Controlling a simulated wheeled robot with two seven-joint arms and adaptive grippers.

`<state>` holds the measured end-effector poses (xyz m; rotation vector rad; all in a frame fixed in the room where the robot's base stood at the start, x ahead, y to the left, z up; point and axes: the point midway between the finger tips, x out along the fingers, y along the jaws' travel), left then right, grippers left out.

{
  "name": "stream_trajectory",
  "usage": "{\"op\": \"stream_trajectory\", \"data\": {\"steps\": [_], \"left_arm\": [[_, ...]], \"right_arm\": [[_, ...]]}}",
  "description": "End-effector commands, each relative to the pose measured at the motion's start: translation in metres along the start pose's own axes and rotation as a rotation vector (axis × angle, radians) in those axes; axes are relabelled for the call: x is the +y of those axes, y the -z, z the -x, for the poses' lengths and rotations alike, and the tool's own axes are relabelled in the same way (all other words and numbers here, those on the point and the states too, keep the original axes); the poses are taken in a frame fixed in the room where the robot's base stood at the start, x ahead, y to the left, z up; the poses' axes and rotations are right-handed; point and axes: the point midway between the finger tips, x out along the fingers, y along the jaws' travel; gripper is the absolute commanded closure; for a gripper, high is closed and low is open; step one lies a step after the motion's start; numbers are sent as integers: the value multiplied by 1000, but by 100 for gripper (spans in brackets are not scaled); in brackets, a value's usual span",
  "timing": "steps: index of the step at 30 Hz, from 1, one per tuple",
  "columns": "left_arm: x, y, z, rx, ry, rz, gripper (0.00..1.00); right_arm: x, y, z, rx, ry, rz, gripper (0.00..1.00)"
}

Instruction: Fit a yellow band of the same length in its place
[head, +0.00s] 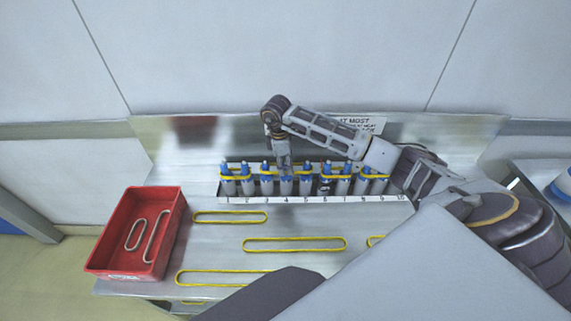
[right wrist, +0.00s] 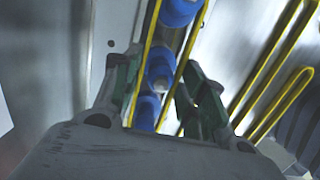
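A metal rack (head: 317,199) with a numbered front edge holds a row of blue-topped posts. Yellow bands loop around posts at its left part (head: 236,178) and right part (head: 374,176). My right gripper (head: 285,166) points down at the post over number 4 and hides part of it. In the right wrist view its fingers (right wrist: 163,82) are apart, either side of a blue post top (right wrist: 160,70) and a yellow band (right wrist: 149,45). Loose yellow bands lie on the table: a short one (head: 230,223), a longer one (head: 294,251) and a long one (head: 222,270). My left gripper is out of view.
A red bin (head: 112,235) at the left holds two pale bands (head: 152,236). A sign (head: 356,122) stands behind the rack. The table (head: 205,245) has bare metal between the loose bands.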

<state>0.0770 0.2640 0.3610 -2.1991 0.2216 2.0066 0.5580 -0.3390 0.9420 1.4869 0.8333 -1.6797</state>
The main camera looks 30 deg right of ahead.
Motion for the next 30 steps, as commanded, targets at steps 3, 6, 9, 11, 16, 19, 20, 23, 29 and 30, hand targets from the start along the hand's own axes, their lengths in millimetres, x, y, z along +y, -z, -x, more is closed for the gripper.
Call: {"op": "stream_trajectory", "data": {"steps": [3,6,9,11,16,19,20,23,29,30], "left_arm": [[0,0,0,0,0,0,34],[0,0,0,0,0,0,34],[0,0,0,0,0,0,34],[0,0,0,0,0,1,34],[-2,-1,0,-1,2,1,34],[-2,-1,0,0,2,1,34],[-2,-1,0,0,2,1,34],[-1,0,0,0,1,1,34],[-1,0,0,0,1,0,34],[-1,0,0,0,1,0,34]], "right_arm": [[0,0,0,0,0,0,40],[0,0,0,0,0,0,34],[0,0,0,0,0,0,34],[0,0,0,0,0,0,34],[0,0,1,0,0,0,34],[0,0,5,1,-1,0,34],[0,0,6,2,-1,0,34],[0,0,14,1,-1,0,34],[1,0,39,2,-2,0,34],[1,1,45,3,-2,0,34]]}}
